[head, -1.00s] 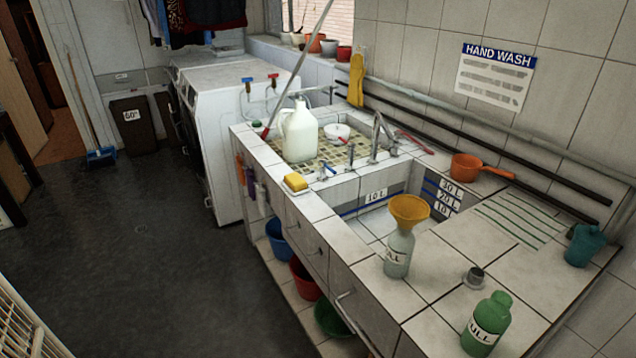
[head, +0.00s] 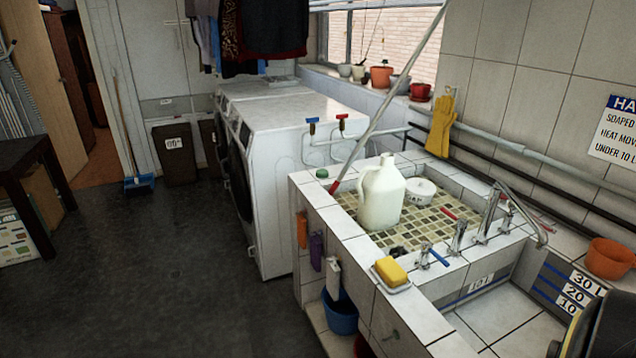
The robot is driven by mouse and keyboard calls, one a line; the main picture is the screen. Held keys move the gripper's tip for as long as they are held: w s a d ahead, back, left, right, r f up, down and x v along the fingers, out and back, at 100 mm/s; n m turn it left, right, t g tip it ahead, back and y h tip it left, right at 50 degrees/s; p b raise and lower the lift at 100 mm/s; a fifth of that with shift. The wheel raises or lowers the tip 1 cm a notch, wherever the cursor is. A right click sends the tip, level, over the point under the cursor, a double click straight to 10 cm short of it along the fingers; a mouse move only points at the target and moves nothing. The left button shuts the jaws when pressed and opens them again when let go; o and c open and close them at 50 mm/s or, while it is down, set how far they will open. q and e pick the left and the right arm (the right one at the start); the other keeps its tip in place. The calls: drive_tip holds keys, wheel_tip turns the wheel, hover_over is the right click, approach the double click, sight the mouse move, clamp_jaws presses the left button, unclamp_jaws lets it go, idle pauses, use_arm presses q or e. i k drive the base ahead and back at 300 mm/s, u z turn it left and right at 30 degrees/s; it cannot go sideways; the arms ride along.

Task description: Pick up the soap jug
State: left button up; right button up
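The soap jug (head: 381,196) is a large white jug with a handle on its left side. It stands upright on the mosaic-tiled shallow basin at the far end of the sink counter, with its mouth uncapped. A small green cap (head: 322,173) lies on the tiled ledge to its left. A dark, blurred shape (head: 604,325) in the bottom right corner looks like part of my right arm or gripper, well away from the jug; its fingers cannot be made out. My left gripper is not in view.
A white round tub (head: 420,190) stands close to the jug's right. A pole (head: 395,90) leans diagonally behind it. Taps (head: 458,238) and a yellow sponge (head: 391,271) are in front. An orange pot (head: 609,258) is at right. The floor (head: 190,270) left of the counter is clear.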

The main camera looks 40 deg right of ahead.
sight(380, 191)
drive_tip(key=z, duration=0.5)
drive_tip(key=i, duration=1.25)
drive_tip(key=z, duration=0.75)
